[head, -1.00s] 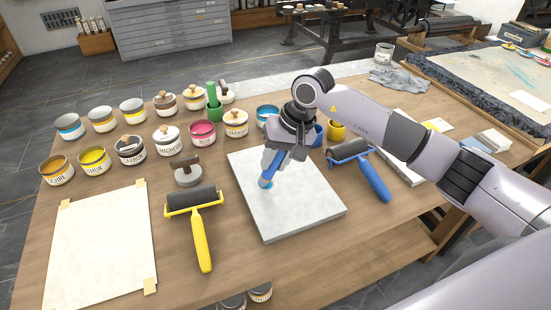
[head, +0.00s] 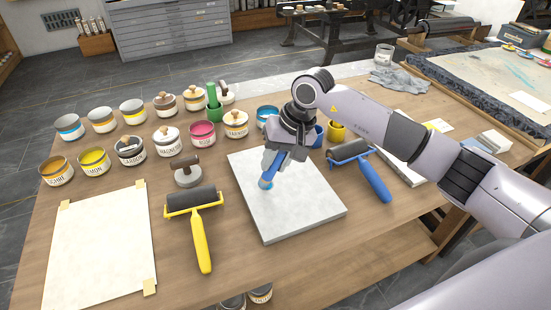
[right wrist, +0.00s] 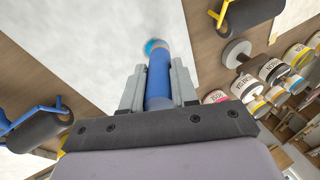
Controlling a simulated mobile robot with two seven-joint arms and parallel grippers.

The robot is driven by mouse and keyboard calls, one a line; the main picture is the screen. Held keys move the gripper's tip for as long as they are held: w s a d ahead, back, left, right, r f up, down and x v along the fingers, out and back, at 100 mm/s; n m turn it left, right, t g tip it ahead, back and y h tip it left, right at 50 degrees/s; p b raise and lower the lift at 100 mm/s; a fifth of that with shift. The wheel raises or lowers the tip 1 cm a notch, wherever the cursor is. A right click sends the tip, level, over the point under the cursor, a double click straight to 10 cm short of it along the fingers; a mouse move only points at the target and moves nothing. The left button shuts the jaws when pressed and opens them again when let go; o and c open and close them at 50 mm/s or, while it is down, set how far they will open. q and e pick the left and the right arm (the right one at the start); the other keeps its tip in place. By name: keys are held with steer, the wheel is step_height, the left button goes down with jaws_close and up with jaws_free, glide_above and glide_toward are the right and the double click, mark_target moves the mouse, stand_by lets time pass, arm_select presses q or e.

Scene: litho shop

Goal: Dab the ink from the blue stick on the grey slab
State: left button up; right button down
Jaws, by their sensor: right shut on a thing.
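The grey slab (head: 297,211) lies on the table in the middle of the head view. My right gripper (head: 274,166) is above the slab's far left part, shut on the blue stick (head: 268,176). The stick tilts down and its inked blue tip is at the slab; a blue spot shows around the tip. In the right wrist view the stick (right wrist: 159,78) lies between the two fingers, its tip over a blue patch on the slab (right wrist: 100,30). Whether the tip presses on the slab is hard to tell. My left gripper is not in view.
A yellow-handled roller (head: 201,240) lies left of the slab, a blue-handled roller (head: 374,180) right of it. Several ink pots, such as the magenta one (head: 202,134), stand behind and left. A paper sheet (head: 100,240) is taped at the left.

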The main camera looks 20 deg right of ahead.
steer(key=shift+r+p, duration=1.3)
steer(key=shift+r, duration=2.1)
